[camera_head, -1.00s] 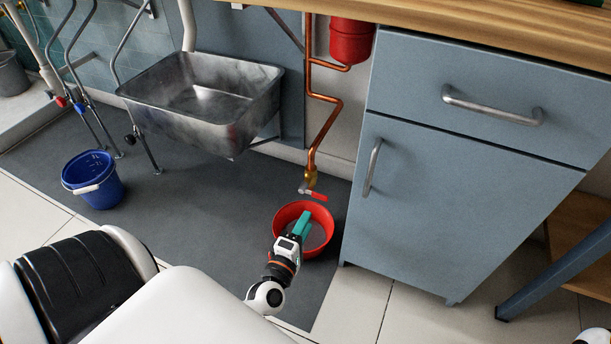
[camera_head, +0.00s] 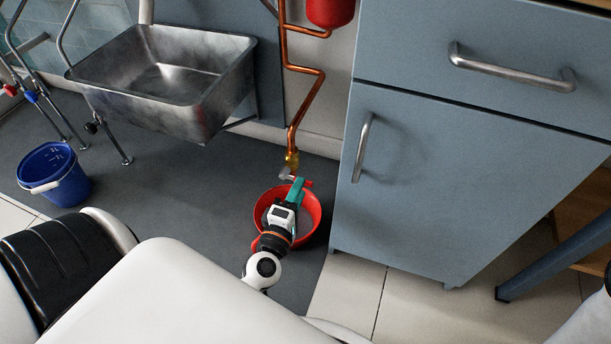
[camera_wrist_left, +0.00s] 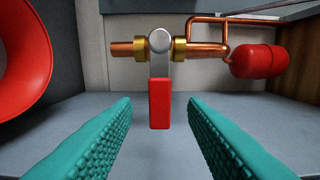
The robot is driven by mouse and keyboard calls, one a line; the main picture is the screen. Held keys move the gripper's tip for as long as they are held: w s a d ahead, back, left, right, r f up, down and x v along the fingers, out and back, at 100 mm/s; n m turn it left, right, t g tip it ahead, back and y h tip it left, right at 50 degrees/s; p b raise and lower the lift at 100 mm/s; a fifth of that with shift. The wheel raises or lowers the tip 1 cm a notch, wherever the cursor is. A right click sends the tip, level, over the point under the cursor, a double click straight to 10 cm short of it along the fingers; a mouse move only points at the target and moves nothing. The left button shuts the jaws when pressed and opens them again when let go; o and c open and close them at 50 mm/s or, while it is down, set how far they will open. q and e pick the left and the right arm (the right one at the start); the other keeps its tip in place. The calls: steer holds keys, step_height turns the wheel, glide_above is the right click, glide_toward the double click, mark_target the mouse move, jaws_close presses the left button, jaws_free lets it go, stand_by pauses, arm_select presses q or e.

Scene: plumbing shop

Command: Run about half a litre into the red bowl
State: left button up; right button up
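The red bowl (camera_head: 317,213) stands on the dark floor mat below the end of a copper pipe. Part of it shows at the left of the left wrist view (camera_wrist_left: 38,65). A brass valve (camera_head: 291,158) with a red lever (camera_wrist_left: 159,103) sits above the bowl. My left gripper (camera_head: 296,190) is at the lever, above the bowl, hiding part of both. In the left wrist view its teal fingers are apart, with the lever between them and gaps on both sides. No water stream shows; the bowl's contents are unclear. My right gripper is out of view.
A grey-blue cabinet (camera_head: 425,190) stands close right of the bowl. A metal sink (camera_head: 165,100) hangs at the upper left. A blue bucket (camera_head: 55,175) stands on the mat (camera_head: 165,190) at the left. The mat between bucket and bowl is clear.

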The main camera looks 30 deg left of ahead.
arm_select(q)
steer(key=shift+x, duration=2.8)
jaws_close()
